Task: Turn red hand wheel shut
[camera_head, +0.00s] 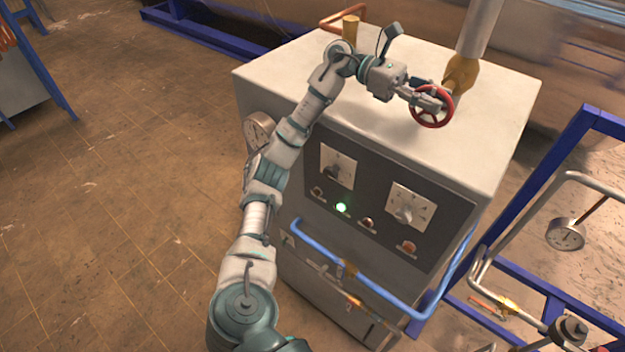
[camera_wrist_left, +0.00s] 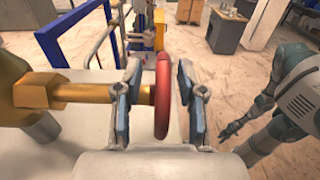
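The red hand wheel (camera_head: 432,106) sits on a brass valve stem above the top of the grey cabinet. In the left wrist view the wheel (camera_wrist_left: 162,95) shows edge-on, its rim upright between my finger pads. My left gripper (camera_head: 428,100) is at the wheel. Its fingers (camera_wrist_left: 160,100) stand apart on either side of the rim, with a narrow gap visible on each side. The brass stem (camera_wrist_left: 85,92) runs from the left behind the left finger. My right arm shows at the right of the left wrist view, its gripper (camera_wrist_left: 235,128) small and dark.
The grey cabinet (camera_head: 480,125) carries a panel with knobs and a lit green lamp (camera_head: 341,207). A vertical pipe (camera_head: 480,28) rises behind the wheel. A blue handrail (camera_head: 325,258) crosses the cabinet's front. A blue frame (camera_head: 545,180) stands at the right. The left floor is mostly clear.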

